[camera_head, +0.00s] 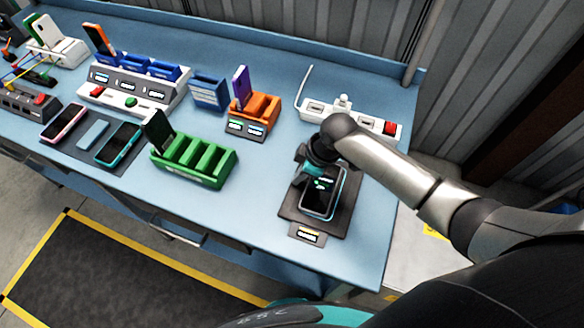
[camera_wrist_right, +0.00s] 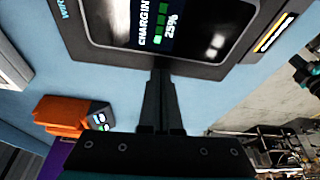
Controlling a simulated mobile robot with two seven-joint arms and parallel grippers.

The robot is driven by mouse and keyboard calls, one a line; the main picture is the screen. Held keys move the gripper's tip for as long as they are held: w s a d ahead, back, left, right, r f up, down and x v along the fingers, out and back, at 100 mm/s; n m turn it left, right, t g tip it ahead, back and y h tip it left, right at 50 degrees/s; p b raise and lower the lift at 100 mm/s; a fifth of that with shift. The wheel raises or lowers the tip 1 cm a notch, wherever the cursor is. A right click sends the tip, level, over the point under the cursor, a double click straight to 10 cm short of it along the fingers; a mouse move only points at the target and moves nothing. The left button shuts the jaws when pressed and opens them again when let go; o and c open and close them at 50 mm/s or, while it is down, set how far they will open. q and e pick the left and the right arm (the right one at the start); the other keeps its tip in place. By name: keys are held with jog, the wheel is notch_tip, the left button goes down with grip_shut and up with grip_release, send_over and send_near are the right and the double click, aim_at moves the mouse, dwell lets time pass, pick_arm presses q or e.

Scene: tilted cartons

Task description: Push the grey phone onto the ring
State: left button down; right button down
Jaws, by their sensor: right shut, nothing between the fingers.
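The grey phone (camera_head: 317,204) lies face up on a dark charging pad (camera_head: 285,209) at the right of the bench, its screen lit. In the right wrist view the phone (camera_wrist_right: 205,20) shows "CHARGING" and 25% with green bars, inside the pad's dark border (camera_wrist_right: 105,54). No ring shows; the pad under the phone is hidden. My left gripper is out of view.
A green slotted rack (camera_head: 195,163) and an orange holder (camera_head: 258,112) stand left of the pad. A white power strip (camera_head: 375,123) lies behind it. Other phones lie on a dark mat (camera_head: 70,153) further left. Bare blue bench lies between rack and pad.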

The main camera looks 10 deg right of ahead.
aim_at(308, 183)
jog(key=shift+s+d, duration=0.35)
jog(key=shift+d, duration=0.25)
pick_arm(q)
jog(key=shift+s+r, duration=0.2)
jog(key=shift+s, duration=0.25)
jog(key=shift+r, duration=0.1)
pick_arm(e)
jog(key=shift+d, duration=0.1)
jog(key=shift+s+d+r+p, duration=0.15)
jog(key=shift+s+d+p, duration=0.25)
jog(key=shift+d+p, duration=0.25)
jog(key=shift+s+d, duration=0.1)
jog(key=shift+d, duration=0.05)
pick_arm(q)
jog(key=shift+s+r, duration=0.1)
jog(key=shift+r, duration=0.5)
